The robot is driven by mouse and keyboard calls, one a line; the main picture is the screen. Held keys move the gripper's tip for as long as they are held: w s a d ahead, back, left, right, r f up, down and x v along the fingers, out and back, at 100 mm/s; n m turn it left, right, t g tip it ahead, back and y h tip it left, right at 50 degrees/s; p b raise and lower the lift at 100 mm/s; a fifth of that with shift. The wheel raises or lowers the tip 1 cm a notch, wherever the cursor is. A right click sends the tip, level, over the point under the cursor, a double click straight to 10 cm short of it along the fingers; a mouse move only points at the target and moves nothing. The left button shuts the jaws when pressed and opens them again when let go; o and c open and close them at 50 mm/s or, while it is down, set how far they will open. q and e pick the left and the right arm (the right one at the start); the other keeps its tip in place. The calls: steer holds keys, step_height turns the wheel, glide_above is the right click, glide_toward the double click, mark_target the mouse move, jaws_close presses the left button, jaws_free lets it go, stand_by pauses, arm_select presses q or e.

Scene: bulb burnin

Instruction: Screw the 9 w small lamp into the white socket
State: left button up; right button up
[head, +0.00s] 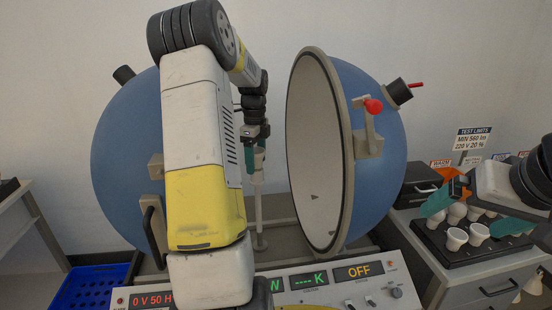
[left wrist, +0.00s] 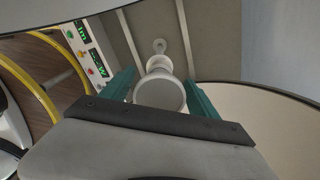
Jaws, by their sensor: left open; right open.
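My left gripper (head: 255,143) is inside the opened sphere, pointing down, at the top of a pale upright post (head: 258,205). In the left wrist view its open fingers (left wrist: 160,92) stand on either side of a round white piece (left wrist: 160,94); contact is not clear. I cannot tell whether this piece is a lamp or the white socket's top. My right gripper (head: 475,214) is open over the lamp tray (head: 440,250) at the right. Several white lamps (head: 455,238) stand in the tray; their wattage marks are not readable.
The blue sphere's right half (head: 370,150) stands open with a red-knobbed latch (head: 373,107); my left arm covers part of the left half (head: 120,160). The control panel (head: 340,290) in front reads OFF. A blue crate (head: 90,288) is at lower left.

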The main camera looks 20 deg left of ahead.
arm_select(q)
steer(key=n, duration=1.8)
steer(key=shift+s, duration=0.1)
